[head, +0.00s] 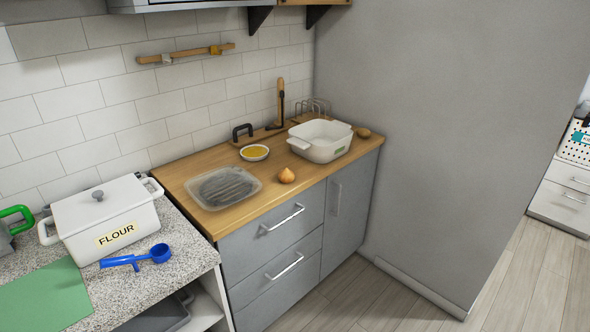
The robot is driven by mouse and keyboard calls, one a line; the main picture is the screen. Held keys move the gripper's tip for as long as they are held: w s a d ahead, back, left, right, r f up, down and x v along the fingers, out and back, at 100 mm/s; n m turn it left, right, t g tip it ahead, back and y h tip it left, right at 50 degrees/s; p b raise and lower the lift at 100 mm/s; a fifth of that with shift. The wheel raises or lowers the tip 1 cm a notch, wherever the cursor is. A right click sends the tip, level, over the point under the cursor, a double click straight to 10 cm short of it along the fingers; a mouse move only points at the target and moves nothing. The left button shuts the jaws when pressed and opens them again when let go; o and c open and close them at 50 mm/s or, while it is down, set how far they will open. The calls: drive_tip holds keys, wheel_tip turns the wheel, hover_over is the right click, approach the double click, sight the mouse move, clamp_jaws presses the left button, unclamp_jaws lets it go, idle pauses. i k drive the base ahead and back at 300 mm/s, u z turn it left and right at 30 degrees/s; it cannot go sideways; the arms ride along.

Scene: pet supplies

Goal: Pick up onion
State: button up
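The onion (286,175) is small and orange-brown with a pointed top. In the head view it sits upright near the front edge of the wooden counter (215,220). It stands apart, to the right of a clear lidded container and in front of a white tub. My gripper is not in view.
Near the onion are the clear container (223,187), a yellow-filled bowl (254,152) and the white tub (321,139). A flour box (107,217) and blue scoop (138,257) stand on the speckled counter at left. A grey wall (440,130) bounds the right. Floor (520,290) is clear.

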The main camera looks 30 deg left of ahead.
sight(285, 176)
drive_tip(key=i, duration=2.25)
drive_tip(key=u, duration=3)
